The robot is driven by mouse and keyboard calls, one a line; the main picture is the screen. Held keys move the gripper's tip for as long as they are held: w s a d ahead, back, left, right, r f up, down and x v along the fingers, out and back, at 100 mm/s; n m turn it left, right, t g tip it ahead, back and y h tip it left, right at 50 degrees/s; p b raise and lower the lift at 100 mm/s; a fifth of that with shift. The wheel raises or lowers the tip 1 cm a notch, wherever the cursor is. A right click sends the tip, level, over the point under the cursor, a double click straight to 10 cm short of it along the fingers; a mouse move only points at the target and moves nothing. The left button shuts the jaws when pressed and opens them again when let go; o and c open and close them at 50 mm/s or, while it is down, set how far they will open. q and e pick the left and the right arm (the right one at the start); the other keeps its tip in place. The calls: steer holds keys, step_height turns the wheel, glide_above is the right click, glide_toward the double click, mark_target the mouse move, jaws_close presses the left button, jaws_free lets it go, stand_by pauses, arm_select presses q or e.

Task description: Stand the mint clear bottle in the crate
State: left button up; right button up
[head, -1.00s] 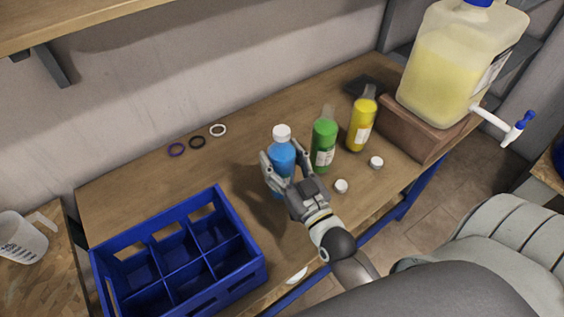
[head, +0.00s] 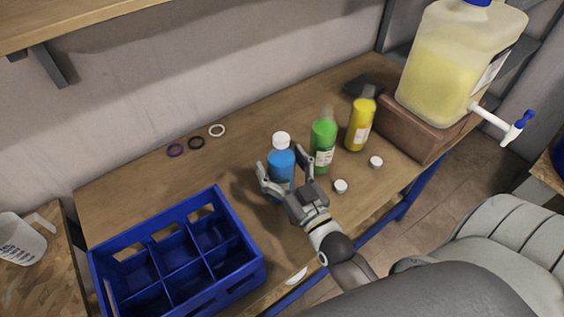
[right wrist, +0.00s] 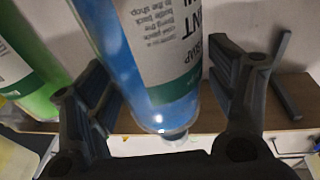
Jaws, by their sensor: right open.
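The blue bottle with a white cap (head: 281,160) stands upright on the wooden table, right of the crate. Its label in the right wrist view (right wrist: 178,55) shows only parts of words, "NT" and "SOAP", which fits mint. My right gripper (head: 283,170) is open, with one finger on each side of this bottle; its fingers also flank the bottle in the right wrist view (right wrist: 168,95). I cannot tell whether either finger touches it. The blue crate (head: 180,293) stands at the front left; its visible compartments are empty. My left gripper is out of view.
A green bottle (head: 323,145) stands close right of the blue one, then a yellow bottle (head: 359,128). Two loose white caps (head: 340,186) lie before them. A large jug (head: 455,70) stands on a wooden block (head: 405,125).

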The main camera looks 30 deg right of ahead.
steer(key=shift+r, duration=0.2)
steer(key=shift+s+f, duration=0.2)
steer(key=shift+s, duration=0.05)
steer(key=s+f+b, duration=0.1)
steer(key=s+b, duration=0.1)
steer(key=s, duration=0.9)
steer(key=shift+s+f, duration=0.2)
steer(key=shift+f, duration=0.05)
